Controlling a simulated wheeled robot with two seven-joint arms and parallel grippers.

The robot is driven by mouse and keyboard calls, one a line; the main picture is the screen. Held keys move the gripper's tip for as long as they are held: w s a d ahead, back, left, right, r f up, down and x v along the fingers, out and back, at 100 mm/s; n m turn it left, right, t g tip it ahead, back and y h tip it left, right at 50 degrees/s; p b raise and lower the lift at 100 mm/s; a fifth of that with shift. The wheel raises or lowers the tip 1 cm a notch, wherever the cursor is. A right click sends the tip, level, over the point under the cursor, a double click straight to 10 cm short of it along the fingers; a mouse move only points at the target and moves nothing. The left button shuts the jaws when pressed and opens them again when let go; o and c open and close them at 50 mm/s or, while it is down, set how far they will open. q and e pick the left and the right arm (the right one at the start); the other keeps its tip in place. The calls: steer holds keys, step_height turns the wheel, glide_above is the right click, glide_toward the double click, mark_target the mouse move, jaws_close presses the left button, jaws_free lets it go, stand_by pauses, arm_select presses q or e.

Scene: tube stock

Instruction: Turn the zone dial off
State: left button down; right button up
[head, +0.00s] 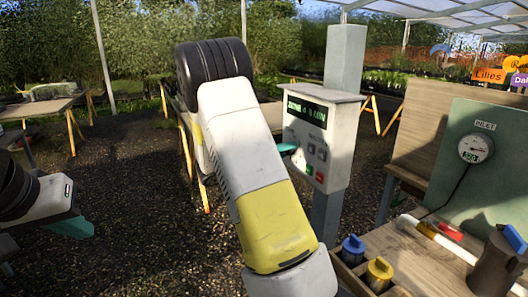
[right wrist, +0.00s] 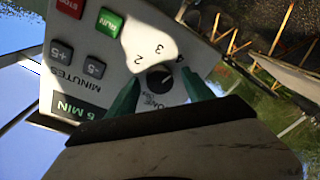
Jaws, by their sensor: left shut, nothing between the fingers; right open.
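The control box (head: 320,135) is pale grey on a post. Its lit display (head: 307,110) seems to read zone 4, 6 MIN. The black zone dial (right wrist: 159,79) shows in the right wrist view, with 2, 3 and 4 printed around it. Its light mark seems to point toward the 4 side; I cannot be sure. My right gripper (right wrist: 161,93) is open, a teal finger on each side of the dial; contact cannot be told. In the head view my right arm hides the dial. My left gripper (head: 76,227) is shut and empty at the far left.
The box also carries grey minute buttons (right wrist: 61,52), a green RUN button (right wrist: 110,22) and a red STOP button (right wrist: 70,7) close by. A workbench (head: 425,262) with a gauge (head: 475,148), a white pipe and blue and yellow valves stands at the right.

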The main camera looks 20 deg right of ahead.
steer(key=shift+d, duration=0.2)
jaws_close()
stand_by(0.3)
